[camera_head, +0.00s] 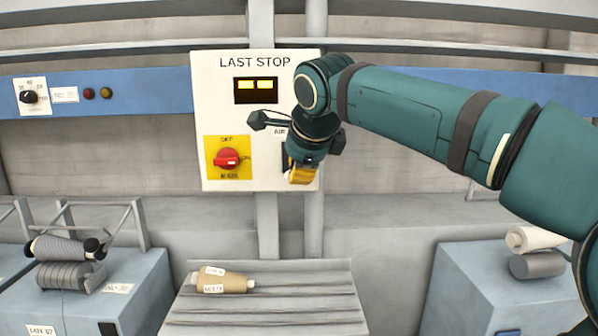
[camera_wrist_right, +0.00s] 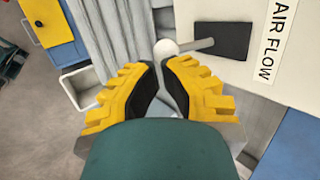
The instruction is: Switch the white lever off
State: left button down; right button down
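The white lever has a round white knob (camera_wrist_right: 165,48) on a grey rod that comes out of a dark plate (camera_wrist_right: 222,40) beside the "AIR FLOW" label (camera_wrist_right: 279,38). My right gripper (camera_wrist_right: 160,68) has yellow fingers with black pads, drawn close together with a narrow gap. The knob sits just at and beyond the fingertips; I cannot tell whether they touch it. In the head view my right gripper (camera_head: 300,176) is in front of the lower right of the white "LAST STOP" panel (camera_head: 220,88) and hides the lever. My left gripper is not in view.
A red rotary switch (camera_head: 228,159) on a yellow plate is left of the gripper on the same panel. A tan yarn cone (camera_head: 222,281) lies on the grey ribbed shelf (camera_head: 265,315) below. Blue machine boxes stand at the left and right.

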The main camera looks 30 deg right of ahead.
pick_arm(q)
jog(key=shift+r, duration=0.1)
pick_arm(e)
jog(key=shift+r, duration=0.1)
pick_arm(q)
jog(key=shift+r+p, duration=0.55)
jog(key=shift+p, duration=0.1)
pick_arm(e)
jog(key=shift+r, duration=0.65)
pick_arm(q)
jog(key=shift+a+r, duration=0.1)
pick_arm(e)
jog(key=shift+r, duration=0.1)
